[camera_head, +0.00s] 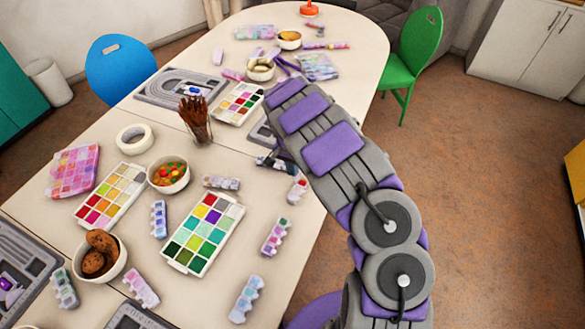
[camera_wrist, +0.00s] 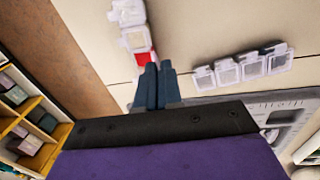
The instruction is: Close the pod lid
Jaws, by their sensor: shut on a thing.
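A short strip of translucent pods (camera_wrist: 134,38) lies on the table near its right edge, and it also shows in the head view (camera_head: 298,188). The pod at its near end (camera_wrist: 146,58) holds red. My gripper (camera_wrist: 155,66) has its two dark fingers close together at this red end, shut on a thin part there that looks like the pod lid. The fingertips hide most of that part, so its angle is unclear. In the head view my arm reaches across the table's right side and largely hides the gripper.
Another pod strip (camera_wrist: 243,67) lies beside the gripper, near a grey board (camera_wrist: 285,108). A green chair (camera_head: 419,45) stands beyond the right edge.

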